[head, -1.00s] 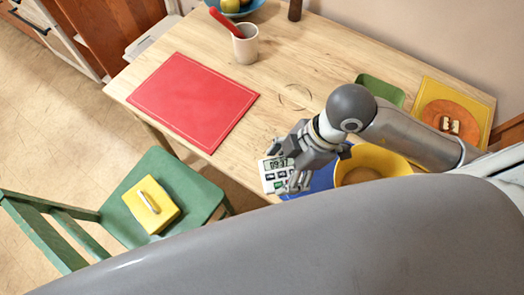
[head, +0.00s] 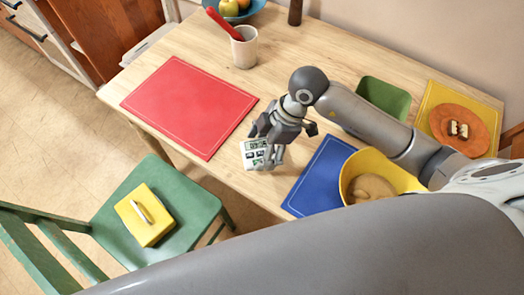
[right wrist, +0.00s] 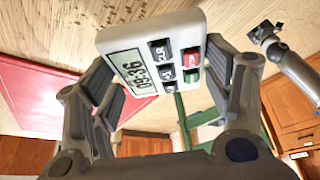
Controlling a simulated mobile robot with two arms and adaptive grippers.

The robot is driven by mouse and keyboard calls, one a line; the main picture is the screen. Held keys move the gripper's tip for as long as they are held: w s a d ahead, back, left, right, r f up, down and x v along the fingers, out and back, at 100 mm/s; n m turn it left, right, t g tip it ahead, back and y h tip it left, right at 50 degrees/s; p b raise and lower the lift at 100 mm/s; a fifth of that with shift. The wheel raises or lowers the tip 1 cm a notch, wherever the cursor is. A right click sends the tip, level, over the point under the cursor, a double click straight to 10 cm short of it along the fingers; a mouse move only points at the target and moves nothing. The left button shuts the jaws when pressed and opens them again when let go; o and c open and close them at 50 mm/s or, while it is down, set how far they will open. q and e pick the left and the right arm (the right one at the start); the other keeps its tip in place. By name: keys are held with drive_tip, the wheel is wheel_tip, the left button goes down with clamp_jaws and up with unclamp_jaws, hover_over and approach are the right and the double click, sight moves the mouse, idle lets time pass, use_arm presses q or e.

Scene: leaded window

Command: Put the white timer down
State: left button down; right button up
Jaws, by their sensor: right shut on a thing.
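The white timer (head: 257,154), with a grey display and dark, red and green buttons, is in my right gripper (head: 264,146). In the right wrist view the timer (right wrist: 153,62) sits between the two fingers of my right gripper (right wrist: 165,80), which are shut on its sides. In the head view it appears over the table's front part, between the red mat and the blue mat. I cannot tell whether it touches the wood. A grey gripper, seemingly my left one (right wrist: 266,33), shows small in the right wrist view; its jaws are unclear.
The wooden table (head: 285,75) has bare room between the red mat (head: 190,105) and blue mat (head: 322,175). A yellow bowl (head: 348,172), green container (head: 384,98), orange plate (head: 450,115) and white cup (head: 244,50) stand around. A green chair (head: 185,205) holds a yellow box (head: 140,222).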

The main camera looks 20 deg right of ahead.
sight(262, 153)
drive_tip(key=shift+w+f, duration=0.25)
drive_tip(key=shift+f, duration=0.05)
wheel_tip(262, 153, down, 3)
drive_tip(key=shift+r, duration=0.1)
drive_tip(key=o, duration=1)
drive_tip(key=shift+o, duration=0.2)
drive_tip(key=v, duration=1.2)
drive_tip(key=shift+s, duration=0.1)
